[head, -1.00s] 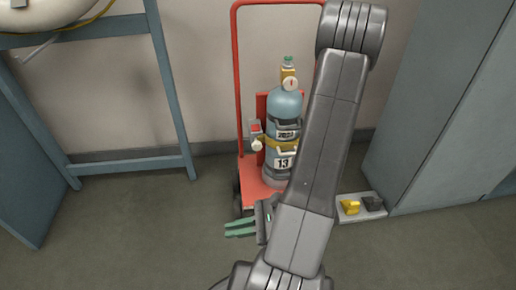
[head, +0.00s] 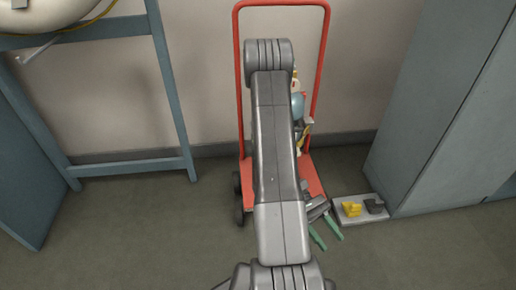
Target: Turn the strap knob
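The blue gas cylinder (head: 298,106) stands on a red hand cart (head: 314,180), mostly hidden behind my arm. The strap knob is hidden behind my arm. My gripper (head: 332,242) is low, in front of the cart and to its right, with green fingers pointing down and to the right. The two fingers are apart with floor showing between them, and it holds nothing. It is well away from the strap.
A grey-white tray (head: 345,219) with a yellow block (head: 351,209) and a dark block (head: 373,206) lies on the floor right of my gripper. A blue-grey cabinet (head: 435,120) stands at the right. A blue frame (head: 172,90) stands at the left. Floor at the lower left is clear.

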